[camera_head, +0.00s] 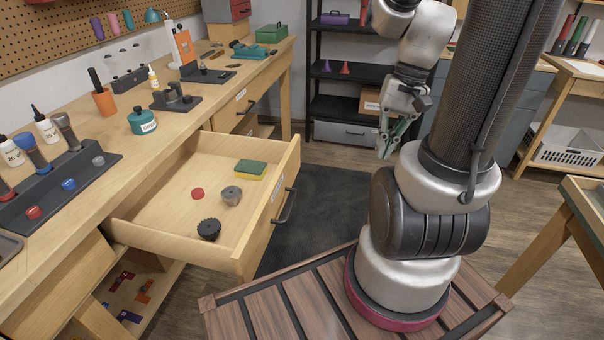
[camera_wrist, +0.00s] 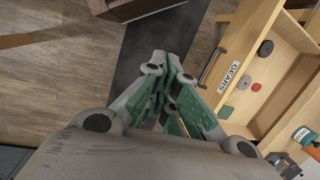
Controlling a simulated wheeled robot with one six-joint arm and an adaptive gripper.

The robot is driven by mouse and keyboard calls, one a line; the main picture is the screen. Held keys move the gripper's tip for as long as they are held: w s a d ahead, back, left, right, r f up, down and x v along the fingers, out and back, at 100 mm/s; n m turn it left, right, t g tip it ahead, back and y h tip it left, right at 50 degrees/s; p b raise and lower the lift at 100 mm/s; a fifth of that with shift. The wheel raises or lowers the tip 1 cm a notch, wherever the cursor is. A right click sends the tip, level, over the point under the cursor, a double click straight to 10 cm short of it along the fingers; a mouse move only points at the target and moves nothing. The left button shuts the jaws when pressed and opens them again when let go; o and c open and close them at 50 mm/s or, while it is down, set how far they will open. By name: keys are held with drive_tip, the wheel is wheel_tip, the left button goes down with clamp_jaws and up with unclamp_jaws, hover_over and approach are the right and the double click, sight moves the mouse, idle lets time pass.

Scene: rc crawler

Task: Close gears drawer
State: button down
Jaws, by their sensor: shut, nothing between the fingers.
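The gears drawer (camera_head: 259,228) is pulled out from the workbench on the left in the head view. In the wrist view, the drawer front bears a GEARS label (camera_wrist: 229,78) beside the handle (camera_wrist: 211,68). My gripper (camera_head: 384,154) is shut and empty, beyond and to the right of the drawer, apart from it. In the wrist view my gripper (camera_wrist: 163,62) points at the floor mat left of the handle.
The workbench top (camera_head: 120,160) carries an orange cup (camera_head: 103,101), a teal jar (camera_head: 142,121) and a black tray with bottles. A second drawer (camera_head: 240,108) sits closed farther back. A dark floor mat (camera_head: 330,205) lies clear in front of the drawer. A black shelf (camera_head: 345,75) stands behind.

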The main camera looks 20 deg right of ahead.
drive_tip(key=w+f+m+t+y, duration=0.2)
drive_tip(key=w+f+m+y, duration=0.3)
drive_tip(key=f+m, duration=0.55)
drive_tip(key=w+f+m+t+h, duration=0.1)
drive_tip(key=w+f+m+t, duration=0.25)
drive_tip(key=w+m, duration=0.6)
drive_tip(key=shift+n+t, duration=0.25)
drive_tip(key=shift+n, duration=0.25)
drive_tip(key=shift+w+a+f, duration=1.05)
drive_tip(key=shift+w+a, duration=0.15)
drive_tip(key=shift+a, duration=0.25)
drive_tip(key=shift+w+a+f, duration=1.05)
drive_tip(key=shift+w+a, duration=0.15)
drive_tip(key=shift+a, duration=0.3)
drive_tip(key=shift+w+a+f, duration=1.05)
drive_tip(key=shift+w+a, duration=0.15)
drive_tip(key=shift+a, duration=0.25)
hover_over(203, 168)
drive_tip(key=shift+s+d, duration=0.15)
